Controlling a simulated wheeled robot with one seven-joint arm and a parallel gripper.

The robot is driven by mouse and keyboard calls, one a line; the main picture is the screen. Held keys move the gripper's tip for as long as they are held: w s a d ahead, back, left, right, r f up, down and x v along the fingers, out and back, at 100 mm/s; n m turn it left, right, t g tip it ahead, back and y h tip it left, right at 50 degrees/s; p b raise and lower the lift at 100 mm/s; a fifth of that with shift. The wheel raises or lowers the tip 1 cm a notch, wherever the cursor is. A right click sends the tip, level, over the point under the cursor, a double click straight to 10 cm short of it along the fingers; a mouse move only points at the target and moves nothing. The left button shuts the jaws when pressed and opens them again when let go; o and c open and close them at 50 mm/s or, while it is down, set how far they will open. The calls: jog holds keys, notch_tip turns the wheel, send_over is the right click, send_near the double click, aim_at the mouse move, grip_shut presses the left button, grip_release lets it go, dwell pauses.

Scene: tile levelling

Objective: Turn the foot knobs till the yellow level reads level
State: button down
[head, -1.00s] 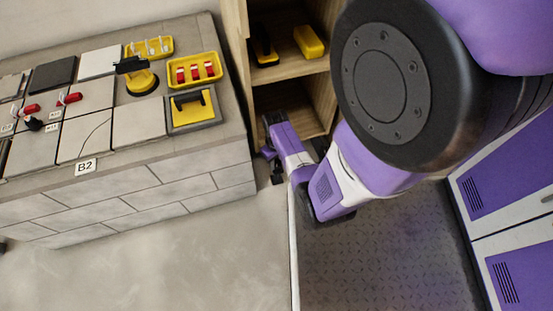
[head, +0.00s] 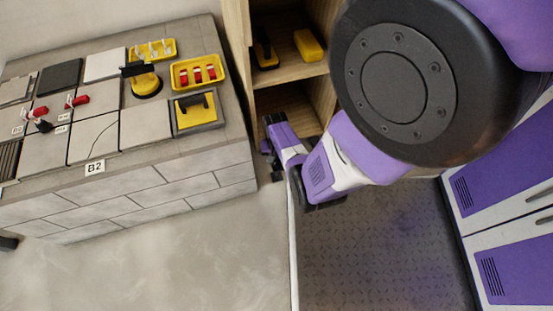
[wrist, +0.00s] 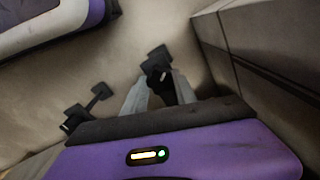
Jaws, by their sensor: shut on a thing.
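In the wrist view my gripper (wrist: 160,88) has its two pale fingers closed around a dark knob (wrist: 158,68) with a black pad beyond it. A second black foot-like part with a stem and pad (wrist: 100,92) shows to the left, apart from the fingers. Which foot each belongs to I cannot tell. In the head view my purple arm reaches down beside the bench's right end; my fingertips cannot be made out there. A yellow block (head: 308,45) lies on the cabinet shelf; I cannot tell whether it is the level. No bubble or reading is visible.
The tiled bench (head: 150,185) stands at left, with a yellow tray of red pieces (head: 197,84), a black-and-yellow tool (head: 146,82) and a yellow-topped plate (head: 197,108). A wooden cabinet (head: 237,40) stands behind my arm. The floor (head: 220,250) before the bench is clear.

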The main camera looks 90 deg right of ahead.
aim_at(276, 162)
jog(key=shift+f, duration=0.1)
dwell(0.4)
jog(key=c, duration=1)
grip_release()
notch_tip(276, 162, up, 8)
jog(key=p, duration=0.4)
jog(key=shift+a, duration=0.1)
jog(key=shift+f, duration=0.1)
